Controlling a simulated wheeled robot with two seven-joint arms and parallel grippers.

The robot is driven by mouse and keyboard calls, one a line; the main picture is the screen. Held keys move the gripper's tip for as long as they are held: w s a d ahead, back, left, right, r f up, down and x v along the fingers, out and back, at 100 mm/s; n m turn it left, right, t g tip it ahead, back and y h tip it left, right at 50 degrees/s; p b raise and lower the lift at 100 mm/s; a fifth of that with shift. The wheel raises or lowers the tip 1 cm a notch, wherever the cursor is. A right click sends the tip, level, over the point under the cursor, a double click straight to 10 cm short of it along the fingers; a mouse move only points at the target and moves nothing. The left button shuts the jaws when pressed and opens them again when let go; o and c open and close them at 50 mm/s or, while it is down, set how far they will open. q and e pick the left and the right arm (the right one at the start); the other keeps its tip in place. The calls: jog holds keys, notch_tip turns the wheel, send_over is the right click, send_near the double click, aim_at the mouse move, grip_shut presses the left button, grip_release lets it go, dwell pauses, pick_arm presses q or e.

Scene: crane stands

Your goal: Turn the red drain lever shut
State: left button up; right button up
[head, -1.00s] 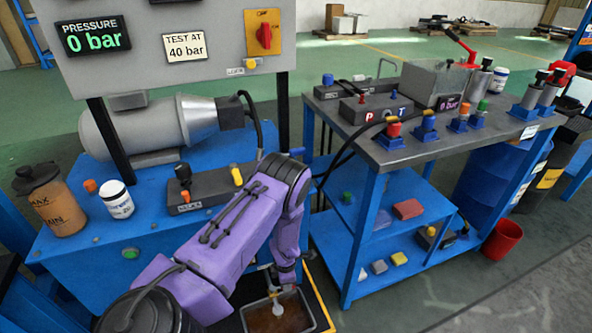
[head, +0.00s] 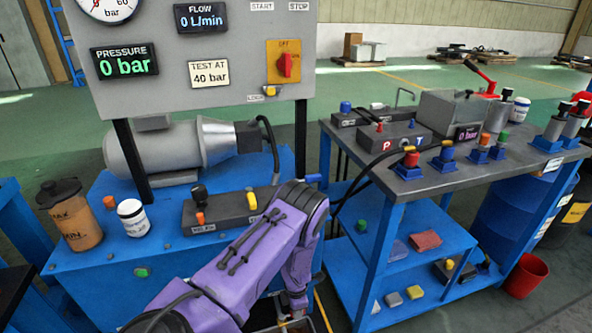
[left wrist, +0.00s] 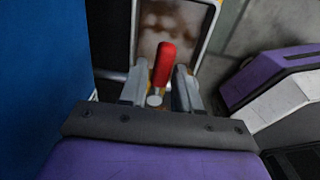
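The red drain lever (left wrist: 165,62) stands out in the left wrist view, a rounded red handle above a brown-filled drip tray (left wrist: 193,9). My left gripper (left wrist: 161,74) is open, with one finger on each side of the lever. Small gaps seem to show beside the lever, so I cannot tell whether either finger touches it. In the head view my left gripper (head: 295,300) reaches down beside the blue power unit at the bottom edge, and the lever is hardly visible there. My right gripper is in neither view.
The blue power unit (head: 90,285) stands close on the left of my gripper, with a lever block (head: 232,211) on top. A blue workbench (head: 392,270) with shelves stands to the right. A red bucket (head: 526,275) is on the floor beyond.

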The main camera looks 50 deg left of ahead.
pick_arm(q)
jog(key=shift+o, duration=0.6)
notch_tip(320, 180, up, 11)
jog(key=p, duration=0.2)
jog(key=shift+f+p, duration=0.2)
jog(key=shift+p, duration=0.2)
jog(key=s+d+r+m+t+y+p, duration=0.1)
jog(key=s+d+r+m+p, duration=0.4)
jog(key=s+m, duration=0.4)
jog(key=s+d+r+m+t+y+p, duration=0.2)
jog(key=s+d+r+m+p, duration=0.4)
jog(key=s+m, duration=0.4)
jog(key=d+m+p, duration=0.1)
jog(key=m, duration=0.4)
jog(key=shift+m, duration=0.3)
